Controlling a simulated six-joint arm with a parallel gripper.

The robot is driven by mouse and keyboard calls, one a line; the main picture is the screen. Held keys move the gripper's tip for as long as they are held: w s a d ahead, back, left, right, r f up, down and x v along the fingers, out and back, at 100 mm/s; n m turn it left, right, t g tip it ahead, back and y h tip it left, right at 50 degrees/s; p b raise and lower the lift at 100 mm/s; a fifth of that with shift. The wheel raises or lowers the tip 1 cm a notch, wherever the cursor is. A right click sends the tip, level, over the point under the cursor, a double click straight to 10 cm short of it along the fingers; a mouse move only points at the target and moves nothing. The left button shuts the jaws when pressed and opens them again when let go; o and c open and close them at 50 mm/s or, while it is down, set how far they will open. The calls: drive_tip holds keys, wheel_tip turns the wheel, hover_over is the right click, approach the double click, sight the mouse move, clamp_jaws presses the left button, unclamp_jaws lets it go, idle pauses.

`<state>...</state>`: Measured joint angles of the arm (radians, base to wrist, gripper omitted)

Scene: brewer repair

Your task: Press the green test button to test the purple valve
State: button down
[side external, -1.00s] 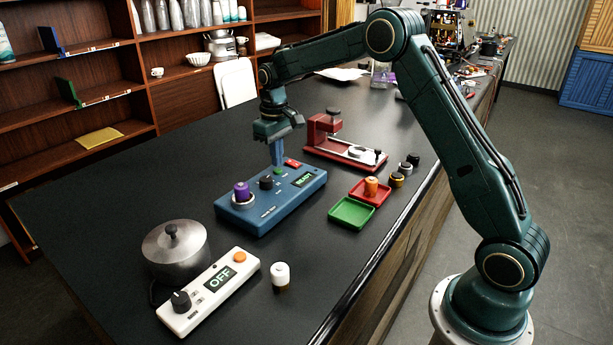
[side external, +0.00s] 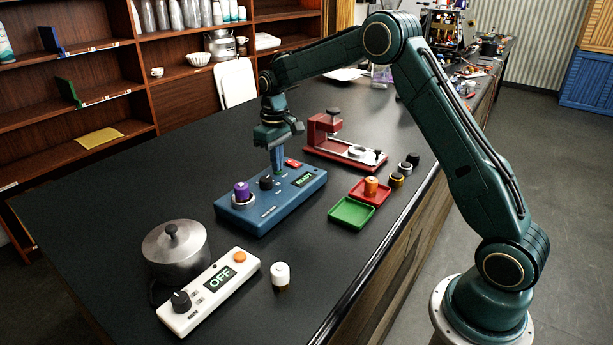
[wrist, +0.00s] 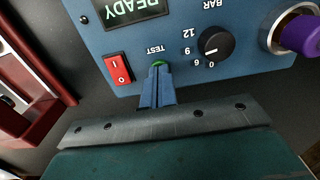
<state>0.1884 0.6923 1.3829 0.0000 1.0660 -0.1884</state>
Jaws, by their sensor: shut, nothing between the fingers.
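The blue test unit (side external: 262,213) sits on the dark table, and its display (side external: 303,180) reads READY. The purple valve (side external: 242,189) stands upright in the metal socket at the unit's left end; it also shows in the wrist view (wrist: 300,36). My gripper (side external: 277,168) is shut and empty, pointing down over the unit. In the wrist view its fingertips (wrist: 158,72) are at the green test button (wrist: 158,63), beside the TEST label, and cover most of it. I cannot tell how far the button is pressed.
A black pressure knob (side external: 266,182) and a red rocker switch (side external: 293,163) flank the button. A red clamp fixture (side external: 345,150) stands behind. Green (side external: 351,212) and red (side external: 360,193) trays lie to the right. A pot (side external: 173,250) and white OFF controller (side external: 190,317) are in front.

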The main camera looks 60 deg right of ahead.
drive_tip(key=shift+f, duration=0.15)
idle(0.4)
drive_tip(key=shift+r, duration=2.25)
wheel_tip(320, 180, up, 6)
idle(0.8)
